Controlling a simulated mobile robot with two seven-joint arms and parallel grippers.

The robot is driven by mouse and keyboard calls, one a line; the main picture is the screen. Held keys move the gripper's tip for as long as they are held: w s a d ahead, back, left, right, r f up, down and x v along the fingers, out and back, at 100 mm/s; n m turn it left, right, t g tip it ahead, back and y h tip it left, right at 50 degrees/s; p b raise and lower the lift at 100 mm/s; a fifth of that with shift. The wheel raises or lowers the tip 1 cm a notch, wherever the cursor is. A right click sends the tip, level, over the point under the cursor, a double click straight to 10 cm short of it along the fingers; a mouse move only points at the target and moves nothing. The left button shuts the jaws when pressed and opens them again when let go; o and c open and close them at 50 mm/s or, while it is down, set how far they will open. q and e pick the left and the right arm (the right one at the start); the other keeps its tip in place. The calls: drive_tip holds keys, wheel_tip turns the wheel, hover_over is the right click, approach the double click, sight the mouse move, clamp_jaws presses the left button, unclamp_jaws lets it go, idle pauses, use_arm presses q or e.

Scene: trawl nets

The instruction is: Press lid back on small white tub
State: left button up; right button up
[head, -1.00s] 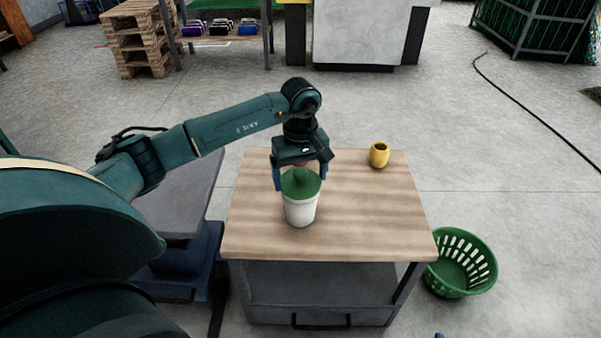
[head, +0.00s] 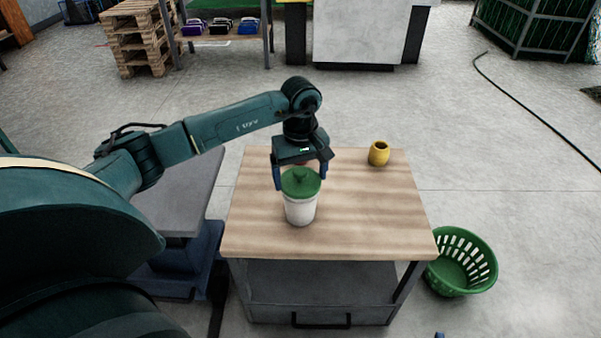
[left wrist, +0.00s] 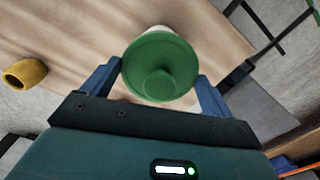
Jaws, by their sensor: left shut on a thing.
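The small white tub (head: 300,211) stands upright on the wooden-topped cart (head: 370,225). The green lid (head: 301,183), with a knob in its middle, sits over the tub's mouth; from here I cannot tell whether it is fully seated. My left gripper (head: 300,180) reaches down from above and behind, with its blue fingers on either side of the lid, shut on it. In the left wrist view the lid (left wrist: 160,66) lies between the fingertips, with part of the white tub (left wrist: 160,29) showing beyond it. My right gripper is not in view.
A green slotted basket (head: 461,262) is on the floor at the right. The cart top's right side is clear.

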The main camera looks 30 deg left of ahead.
use_arm(q)
drive_tip(key=shift+f, duration=0.1)
idle(0.8)
drive_tip(key=o, duration=0.8)
drive_tip(key=shift+c, duration=0.2)
drive_tip(key=shift+r+p, duration=2.4)
drive_tip(key=shift+r, duration=1.15)
drive_tip(key=shift+c, duration=0.2)
clamp_jaws()
